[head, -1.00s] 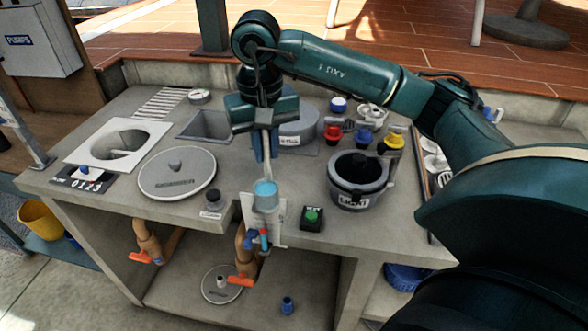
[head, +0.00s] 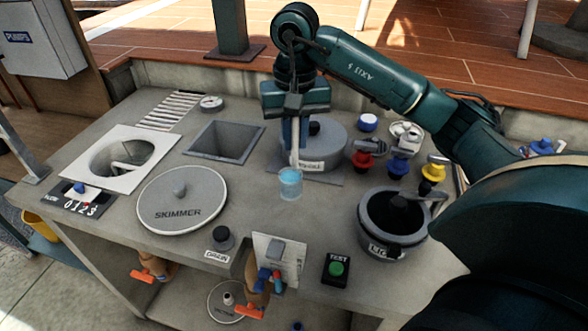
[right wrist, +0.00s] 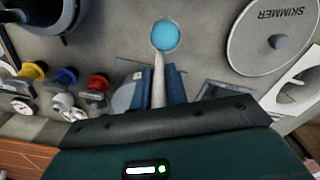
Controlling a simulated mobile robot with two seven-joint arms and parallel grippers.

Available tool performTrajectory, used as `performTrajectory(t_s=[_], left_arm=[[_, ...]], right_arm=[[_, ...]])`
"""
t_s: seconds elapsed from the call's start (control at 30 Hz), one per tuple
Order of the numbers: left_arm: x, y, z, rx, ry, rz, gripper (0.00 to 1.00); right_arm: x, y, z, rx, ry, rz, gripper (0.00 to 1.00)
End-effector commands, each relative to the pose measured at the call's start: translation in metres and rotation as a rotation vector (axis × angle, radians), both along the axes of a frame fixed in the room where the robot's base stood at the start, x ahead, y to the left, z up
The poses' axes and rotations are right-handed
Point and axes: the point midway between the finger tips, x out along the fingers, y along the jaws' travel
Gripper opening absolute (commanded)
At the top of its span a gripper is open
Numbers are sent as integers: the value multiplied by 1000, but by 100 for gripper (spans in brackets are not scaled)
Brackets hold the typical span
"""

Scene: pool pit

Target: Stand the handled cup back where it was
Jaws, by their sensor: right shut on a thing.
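The handled cup is a small clear cup (head: 290,185) with light blue contents and a long pale handle (head: 296,150) rising from it. My right gripper (head: 295,138) is shut on the handle, above the cup. In the right wrist view, the blue-filled cup (right wrist: 165,37) sits beyond the two blue fingers (right wrist: 158,85), with the handle between them. My left gripper is not in view.
The skimmer lid (head: 183,198) lies left of the cup. A square opening (head: 224,141) and a round grey lid (head: 325,150) are behind it. The dark pot (head: 392,222) and coloured valves (head: 400,166) stand right.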

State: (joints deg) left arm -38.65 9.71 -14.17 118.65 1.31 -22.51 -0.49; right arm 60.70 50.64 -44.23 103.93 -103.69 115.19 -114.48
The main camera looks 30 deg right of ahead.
Motion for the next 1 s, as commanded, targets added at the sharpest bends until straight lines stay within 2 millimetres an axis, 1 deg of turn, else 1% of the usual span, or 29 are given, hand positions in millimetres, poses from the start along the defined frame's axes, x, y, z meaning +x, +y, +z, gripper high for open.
performTrajectory(t_s=[0.03,0.17,0.3,0.43,0.5,0.73,0.87,0.9,1.0], left_arm=[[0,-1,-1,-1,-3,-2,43],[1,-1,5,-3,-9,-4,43],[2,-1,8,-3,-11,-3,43],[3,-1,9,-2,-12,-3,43],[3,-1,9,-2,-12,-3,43],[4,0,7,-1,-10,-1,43],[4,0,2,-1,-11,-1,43],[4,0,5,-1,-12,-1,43],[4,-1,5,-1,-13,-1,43]], right_arm=[[0,0,-8,1,1,-1,0],[0,0,-17,-1,0,-2,0],[-1,-1,-38,-1,4,-1,0],[0,0,-53,-1,0,-2,0],[0,0,-56,1,-1,-1,0],[0,0,-56,0,-2,-1,0],[0,0,-61,-1,-3,-1,0],[0,0,-59,-1,-2,-1,18],[0,0,-59,-1,-2,-1,26]])
